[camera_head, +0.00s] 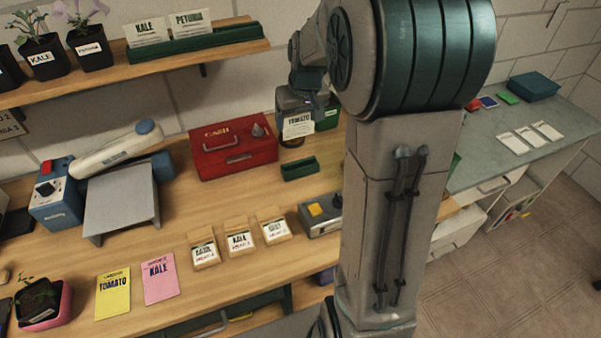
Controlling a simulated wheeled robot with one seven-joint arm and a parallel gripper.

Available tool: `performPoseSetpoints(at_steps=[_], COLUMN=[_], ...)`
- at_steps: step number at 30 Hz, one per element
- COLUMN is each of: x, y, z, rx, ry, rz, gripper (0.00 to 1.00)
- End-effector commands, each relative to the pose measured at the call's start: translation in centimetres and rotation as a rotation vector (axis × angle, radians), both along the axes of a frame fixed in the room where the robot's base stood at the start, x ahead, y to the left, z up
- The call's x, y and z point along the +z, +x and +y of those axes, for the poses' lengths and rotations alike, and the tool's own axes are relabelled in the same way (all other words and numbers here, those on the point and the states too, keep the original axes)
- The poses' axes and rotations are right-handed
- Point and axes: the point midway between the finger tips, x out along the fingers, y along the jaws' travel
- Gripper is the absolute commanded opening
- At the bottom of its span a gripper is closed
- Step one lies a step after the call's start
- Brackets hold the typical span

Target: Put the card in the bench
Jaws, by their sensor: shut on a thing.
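My gripper (304,101) is shut on a white card (298,127) lettered TOMATO. The card hangs upright below the fingers, near the back of the wooden bench (185,262). The fingers are small and partly hidden by my own wrist. A small green slotted holder (300,169) stands empty on the bench, in front of the card. A dark, round-looking thing shows just under the card; I cannot tell whether they touch.
A red cash box (233,150) stands left of the card, and a green box (326,118) is close behind it. A shelf (150,63) overhangs the back left.

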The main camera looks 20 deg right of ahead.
Motion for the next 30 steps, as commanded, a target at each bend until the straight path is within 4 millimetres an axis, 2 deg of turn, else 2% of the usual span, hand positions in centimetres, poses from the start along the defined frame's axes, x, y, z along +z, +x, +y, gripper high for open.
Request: performPoseSetpoints(at_steps=[5, 12, 17, 22, 25, 30], x=[-2.2, -6.4, -8.0, -10.3, -11.3, -11.6], y=[-0.9, -0.9, -0.9, -0.9, -0.9, -0.9], z=[0.0, 0.0, 0.0, 0.0, -0.1, 0.0], rx=[-0.003, -0.004, -0.004, -0.003, -0.003, -0.003], ry=[-0.001, 0.0, -0.001, 0.0, -0.001, -0.001], rz=[0.003, 0.004, 0.002, 0.005, 0.002, 0.0], gripper=[0.54, 0.54, 0.54, 0.54, 0.54, 0.54])
